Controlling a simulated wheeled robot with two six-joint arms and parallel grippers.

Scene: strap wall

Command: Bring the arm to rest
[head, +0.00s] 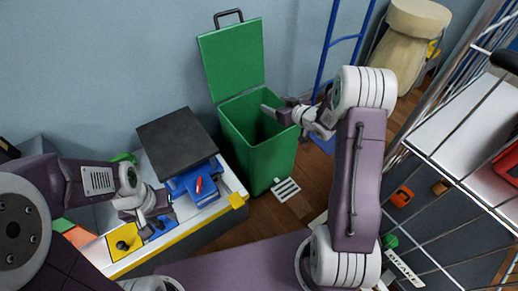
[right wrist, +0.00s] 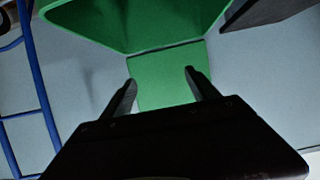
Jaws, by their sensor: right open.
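My right arm reaches in from the right in the head view. Its gripper (head: 275,112) is over the mouth of the green bin (head: 262,150), near the rim. In the right wrist view the two dark fingers of this gripper (right wrist: 161,85) stand apart with nothing between them, and green bin surfaces show beyond them. My left gripper (head: 146,226) is low over the workbench at the left, close to a blue and yellow patch. Its fingertips are too small to tell whether they are open or hold anything.
The bin's lid (head: 232,60) stands open against the wall. A black slab (head: 177,138) and a blue fixture with a red piece (head: 198,184) sit on the bench. A blue ladder frame (head: 343,40) and beige sack (head: 405,40) stand behind. A wire rack (head: 450,160) is at right.

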